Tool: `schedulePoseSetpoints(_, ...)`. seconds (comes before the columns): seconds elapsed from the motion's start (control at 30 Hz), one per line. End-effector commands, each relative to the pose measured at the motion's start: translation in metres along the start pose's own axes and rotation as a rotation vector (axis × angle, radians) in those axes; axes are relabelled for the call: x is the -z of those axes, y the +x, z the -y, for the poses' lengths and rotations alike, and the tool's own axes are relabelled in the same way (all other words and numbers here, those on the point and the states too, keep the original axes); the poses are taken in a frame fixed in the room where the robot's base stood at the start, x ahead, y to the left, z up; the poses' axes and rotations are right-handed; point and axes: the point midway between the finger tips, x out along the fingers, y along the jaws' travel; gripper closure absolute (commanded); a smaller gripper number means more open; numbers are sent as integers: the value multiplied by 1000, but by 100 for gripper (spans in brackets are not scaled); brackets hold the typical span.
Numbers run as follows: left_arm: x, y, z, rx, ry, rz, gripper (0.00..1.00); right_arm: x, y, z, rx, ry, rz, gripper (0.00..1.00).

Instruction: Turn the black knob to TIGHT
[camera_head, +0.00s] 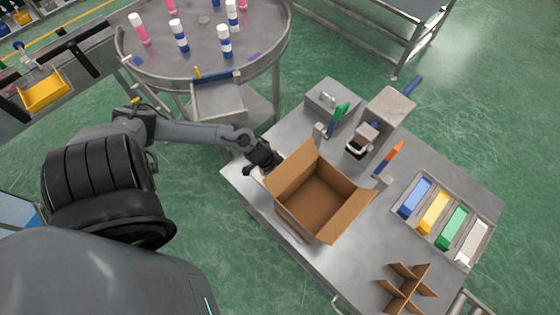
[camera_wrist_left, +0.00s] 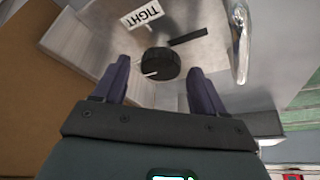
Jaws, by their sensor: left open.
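The black knob (camera_wrist_left: 161,63) is a short round cylinder on a grey metal plate in the left wrist view. A white mark on its side points left in that picture. A white TIGHT label (camera_wrist_left: 142,14) stands upside down above and left of it. My left gripper (camera_wrist_left: 158,80) is open, with one dark finger on each side of the knob's lower part; I cannot tell if either touches it. In the head view my left gripper (camera_head: 266,167) is at the table's left edge beside the cardboard box, and the knob cannot be made out there. My right gripper is not in view.
A black bar (camera_wrist_left: 188,37) and a silver handle (camera_wrist_left: 240,42) are near the knob. The open cardboard box (camera_head: 318,195) stands close to my gripper on the metal table (camera_head: 350,275). A tray of coloured blocks (camera_head: 474,250) and a cardboard divider (camera_head: 405,288) lie to the right.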

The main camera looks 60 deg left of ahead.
Motion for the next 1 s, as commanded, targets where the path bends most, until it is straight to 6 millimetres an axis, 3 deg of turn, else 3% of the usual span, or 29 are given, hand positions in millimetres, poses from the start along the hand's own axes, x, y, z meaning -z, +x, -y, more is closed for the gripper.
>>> schedulePoseSetpoints(0.23, 0, 0, 0, 0, 0, 0, 29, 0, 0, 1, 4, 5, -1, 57)
schedulePoseSetpoints(0.6, 0, 0, 0, 0, 0, 0, 84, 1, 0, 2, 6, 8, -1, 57)
schedulePoseSetpoints(1.0, 0, 0, 1, -27, 66, 0, 85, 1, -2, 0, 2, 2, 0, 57)
